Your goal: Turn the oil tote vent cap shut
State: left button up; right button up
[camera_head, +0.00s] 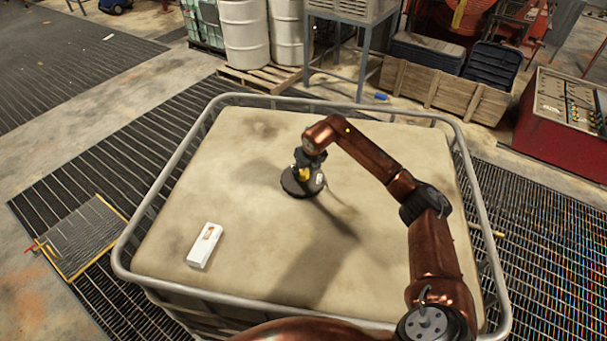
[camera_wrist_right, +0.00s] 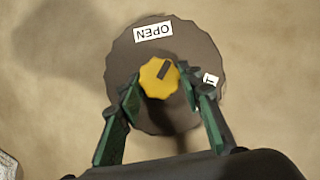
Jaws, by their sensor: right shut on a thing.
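The oil tote (camera_head: 215,150) is a large beige tank in a grey tubular frame. A dark round base plate (camera_head: 292,186) lies on its top and carries the yellow vent cap (camera_head: 303,173). In the right wrist view the yellow cap (camera_wrist_right: 158,78) has a dark pointer mark. My right gripper (camera_head: 303,168) reaches down over the plate. Its green-sided fingers are on either side of the yellow cap, shut on it. My left gripper is not in view.
A white box-like object (camera_head: 205,245) lies on the tote top at the front left. The frame's rail (camera_head: 180,165) runs around the tote's edge. White drums (camera_head: 245,35), a wooden crate (camera_head: 440,92) and a red cabinet (camera_head: 560,130) stand behind.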

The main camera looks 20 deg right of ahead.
jog(key=m+h+b, duration=0.1)
jog(key=m, duration=0.1)
jog(key=m+b, duration=0.2)
jog(key=shift+w+a+f+m+h, duration=0.1)
jog(key=shift+a+m+h, duration=0.05)
jog(key=shift+m+h, duration=0.25)
jog(key=m+g+h+b, duration=0.1)
jog(key=m+b, duration=0.1)
jog(key=m, duration=0.2)
jog(key=shift+w+a+m+b, duration=0.1)
jog(key=shift+m+b, duration=0.2)
jog(key=shift+b, duration=0.1)
jog(key=m+g+h+b, duration=0.1)
jog(key=m, duration=0.2)
jog(key=shift+g+b, duration=0.3)
jog(key=shift+b, duration=0.05)
jog(key=shift+w+m+g+h+b, duration=0.1)
jog(key=shift+m+g+h+b, duration=0.3)
jog(key=shift+m, duration=1.3)
jog(key=shift+o, duration=0.2)
jog(key=shift+g, duration=0.3)
jog(key=o, duration=1.1)
